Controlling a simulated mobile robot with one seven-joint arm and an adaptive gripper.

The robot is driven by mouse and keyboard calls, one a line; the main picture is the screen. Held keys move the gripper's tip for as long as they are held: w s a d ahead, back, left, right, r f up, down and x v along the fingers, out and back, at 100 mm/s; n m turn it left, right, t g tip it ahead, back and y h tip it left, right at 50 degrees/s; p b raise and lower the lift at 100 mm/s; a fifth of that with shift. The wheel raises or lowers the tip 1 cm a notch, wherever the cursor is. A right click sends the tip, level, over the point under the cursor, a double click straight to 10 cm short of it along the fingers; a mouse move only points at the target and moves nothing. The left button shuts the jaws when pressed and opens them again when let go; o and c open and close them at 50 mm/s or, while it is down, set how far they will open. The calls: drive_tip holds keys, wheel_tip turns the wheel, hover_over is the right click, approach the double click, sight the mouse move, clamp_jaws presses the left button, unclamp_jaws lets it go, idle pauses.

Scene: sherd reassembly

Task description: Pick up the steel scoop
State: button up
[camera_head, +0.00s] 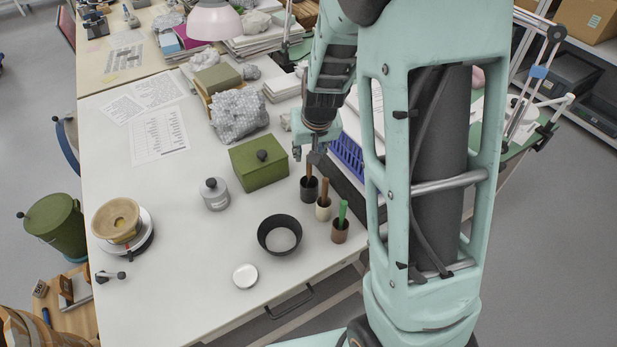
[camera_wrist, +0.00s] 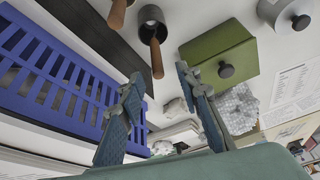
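I cannot pick out the steel scoop for certain. Three small cups stand in a row on the white table: a dark cup (camera_head: 309,194), a pale cup (camera_head: 323,213) and a brown cup (camera_head: 340,236). Upright handles stick out of them, brown in the first two and green in the third; whatever they belong to is hidden inside. My gripper (camera_head: 308,152) is over the table just behind the dark cup. In the wrist view my gripper (camera_wrist: 162,112) has its fingers apart with nothing between them. A dark cup (camera_wrist: 152,16) with a wooden handle (camera_wrist: 157,58) shows beyond the fingers.
A green box (camera_head: 258,169) stands left of the cups, and a blue basket (camera_head: 350,156) lies close to the right. The table's front left is mostly clear.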

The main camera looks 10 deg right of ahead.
sight(309, 177)
drive_tip(key=shift+s+x, duration=0.2)
drive_tip(key=shift+x, duration=1.3)
drive_tip(key=shift+s+x, duration=0.15)
drive_tip(key=shift+x, duration=1.3)
drive_tip(key=shift+d+f, duration=0.1)
drive_tip(key=shift+f, duration=0.05)
clamp_jaws()
